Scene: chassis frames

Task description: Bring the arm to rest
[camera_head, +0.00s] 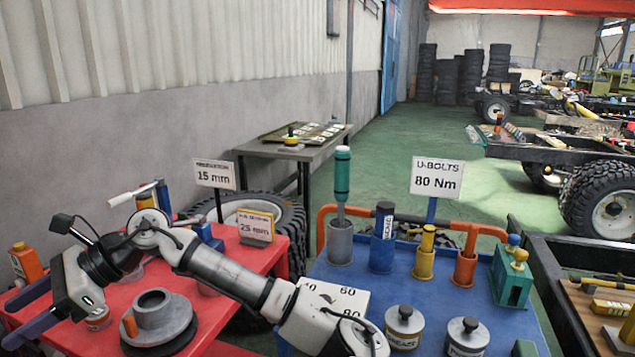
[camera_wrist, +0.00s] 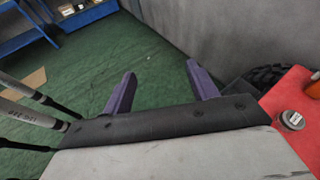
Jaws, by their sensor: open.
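My arm reaches from the lower middle to the left in the head view, over the red table (camera_head: 238,257). My gripper (camera_head: 22,317) is at the far left, past the table's left part, with its purple fingers pointing left. In the wrist view my gripper (camera_wrist: 158,88) shows two purple fingers spread wide apart. Nothing is between them, and green floor (camera_wrist: 90,65) lies beyond. The red table's corner (camera_wrist: 285,95) shows to the right of the fingers, apart from them.
A grey flanged part (camera_head: 158,315) and an orange bottle (camera_head: 26,262) stand on the red table. A blue cart (camera_head: 325,270) holds tools in cups and lidded tins. A grey wall (camera_wrist: 210,35) and a tyre (camera_wrist: 262,80) are near the gripper. A blue shelf (camera_wrist: 85,20) stands farther off.

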